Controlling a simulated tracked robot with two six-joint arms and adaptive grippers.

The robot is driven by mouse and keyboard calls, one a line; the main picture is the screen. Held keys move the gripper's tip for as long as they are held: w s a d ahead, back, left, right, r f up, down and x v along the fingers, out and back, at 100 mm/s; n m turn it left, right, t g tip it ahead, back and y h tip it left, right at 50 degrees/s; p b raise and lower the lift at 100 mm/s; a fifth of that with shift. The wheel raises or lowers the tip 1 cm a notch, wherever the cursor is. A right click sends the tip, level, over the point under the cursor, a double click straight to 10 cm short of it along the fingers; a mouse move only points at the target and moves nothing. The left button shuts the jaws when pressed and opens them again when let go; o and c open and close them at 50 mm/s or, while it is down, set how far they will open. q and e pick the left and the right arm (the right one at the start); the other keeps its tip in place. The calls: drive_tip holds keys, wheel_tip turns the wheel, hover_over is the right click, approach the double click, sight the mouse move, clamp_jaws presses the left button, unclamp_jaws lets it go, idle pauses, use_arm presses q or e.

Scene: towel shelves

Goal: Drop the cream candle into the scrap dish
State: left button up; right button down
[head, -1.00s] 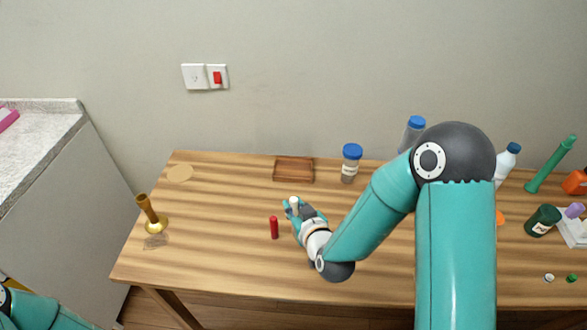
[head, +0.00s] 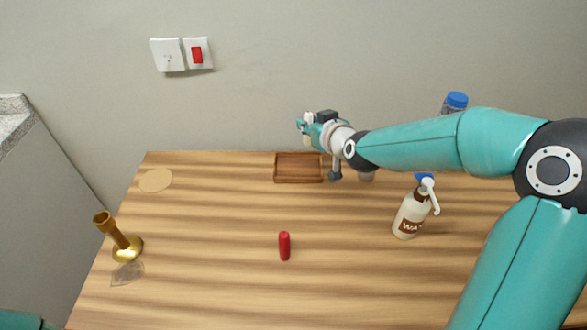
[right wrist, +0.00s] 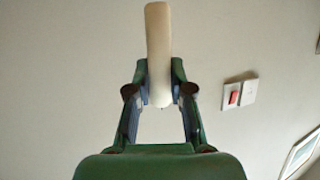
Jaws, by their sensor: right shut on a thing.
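The cream candle (right wrist: 158,40) is pinched between the fingers of my right gripper (right wrist: 159,85) in the right wrist view. In the head view my right gripper (head: 305,127) is raised over the back of the table, around the scrap dish's position in the picture. The cream candle shows there as a small pale piece (head: 307,141) at the fingers. I take the shallow square wooden tray (head: 298,181) at the table's back edge to be the scrap dish; it looks empty. My left gripper is out of view.
A red candle (head: 285,246) stands mid-table. A brass candlestick (head: 118,240) and a round tan disc (head: 155,180) are at the left. The table around the red candle is clear.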

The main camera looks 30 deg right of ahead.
sight(307, 141)
drive_tip(key=shift+w+a+f+b, duration=0.1)
drive_tip(key=shift+a+f+b, duration=0.1)
drive_tip(key=shift+f+b, duration=0.9)
drive_tip(key=shift+w+a+f+b, duration=0.15)
drive_tip(key=shift+f+b, duration=0.55)
drive_tip(key=shift+f, duration=0.8)
drive_tip(key=c, duration=1)
unclamp_jaws()
drive_tip(key=shift+o, duration=0.2)
drive_tip(key=shift+s, duration=0.15)
drive_tip(key=v, duration=1.2)
drive_tip(key=shift+f, duration=0.1)
